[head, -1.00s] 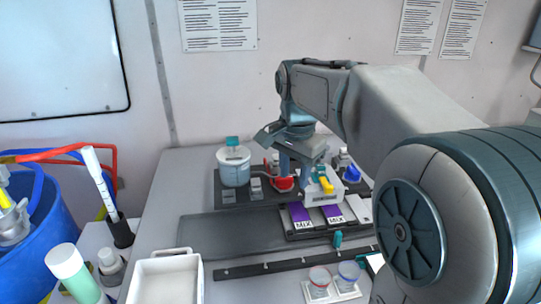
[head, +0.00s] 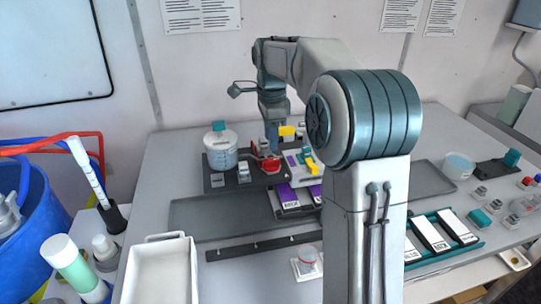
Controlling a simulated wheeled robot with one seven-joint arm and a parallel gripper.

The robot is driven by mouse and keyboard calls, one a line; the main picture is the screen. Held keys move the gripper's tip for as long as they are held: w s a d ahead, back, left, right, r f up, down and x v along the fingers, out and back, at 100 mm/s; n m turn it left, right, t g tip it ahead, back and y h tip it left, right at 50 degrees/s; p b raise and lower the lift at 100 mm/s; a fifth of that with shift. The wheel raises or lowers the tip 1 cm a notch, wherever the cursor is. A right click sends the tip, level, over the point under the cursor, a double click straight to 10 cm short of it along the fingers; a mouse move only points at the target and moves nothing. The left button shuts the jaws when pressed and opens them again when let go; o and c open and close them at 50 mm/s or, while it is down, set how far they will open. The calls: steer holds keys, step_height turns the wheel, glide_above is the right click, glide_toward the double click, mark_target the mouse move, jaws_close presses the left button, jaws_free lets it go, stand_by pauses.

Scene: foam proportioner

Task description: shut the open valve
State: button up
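A small foam proportioner rig stands on a dark plate (head: 238,181) at the back middle of the table. On it are a white tank with a teal cap (head: 222,150), a red valve part (head: 270,164), and a yellow handle (head: 311,165) on a pale block. A second yellow part (head: 287,131) shows behind. My gripper (head: 272,140) points down just above and behind the red part. Its fingertips are small and partly hidden, so I cannot tell whether they touch it or are open. Which valve is open is not clear at this size.
Purple-and-white MIX packs (head: 289,196) lie in front of the rig. A white bin (head: 160,275) and blue bucket (head: 48,225) are at left. Trays and small parts fill the right side; my arm blocks the middle right.

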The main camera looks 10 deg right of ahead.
mark_target(271, 160)
step_height(271, 160, down, 7)
steer(key=shift+r, duration=0.2)
jaws_close()
